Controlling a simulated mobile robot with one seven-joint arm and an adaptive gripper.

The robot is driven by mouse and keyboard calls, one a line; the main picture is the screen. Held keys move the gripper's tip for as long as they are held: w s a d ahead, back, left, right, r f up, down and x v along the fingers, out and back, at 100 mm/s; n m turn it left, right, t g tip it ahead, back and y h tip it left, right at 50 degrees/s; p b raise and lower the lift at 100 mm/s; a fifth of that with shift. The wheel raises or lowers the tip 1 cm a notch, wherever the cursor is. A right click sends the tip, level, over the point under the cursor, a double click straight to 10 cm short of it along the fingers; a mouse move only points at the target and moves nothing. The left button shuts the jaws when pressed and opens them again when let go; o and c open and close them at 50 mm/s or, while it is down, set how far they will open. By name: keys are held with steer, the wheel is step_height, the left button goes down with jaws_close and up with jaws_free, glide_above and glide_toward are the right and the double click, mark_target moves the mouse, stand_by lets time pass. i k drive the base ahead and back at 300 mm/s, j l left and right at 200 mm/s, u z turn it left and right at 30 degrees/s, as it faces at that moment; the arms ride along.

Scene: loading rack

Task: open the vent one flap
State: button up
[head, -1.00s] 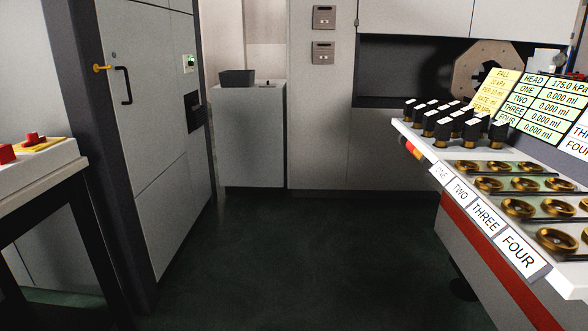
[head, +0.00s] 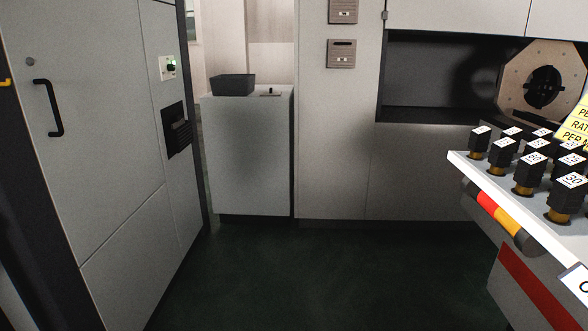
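No flap marked as vent one can be read in the head view. Two small grey plates sit one above the other on the pale wall panel: the upper plate (head: 342,10) is cut by the top edge, and the lower plate (head: 341,54) has a dark slot. I cannot tell whether either is a vent flap. My gripper is not in view.
The tall grey cabinet (head: 75,150) with a black handle (head: 48,108) stands left. A low white cabinet (head: 250,150) bears a dark bin (head: 233,85). A rack shelf (head: 470,166) with several black-capped pieces juts in at right. The dark green floor (head: 300,280) between is clear.

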mark_target(342, 53)
steer(key=i+j+z, duration=0.1)
steer(key=i, duration=1.4)
steer(key=i+j+z, duration=0.15)
steer(key=i+z, duration=0.3)
steer(key=i+j+z, duration=0.4)
steer(key=i, duration=0.15)
steer(key=i+j+z, duration=0.9)
steer(key=k+j, duration=0.1)
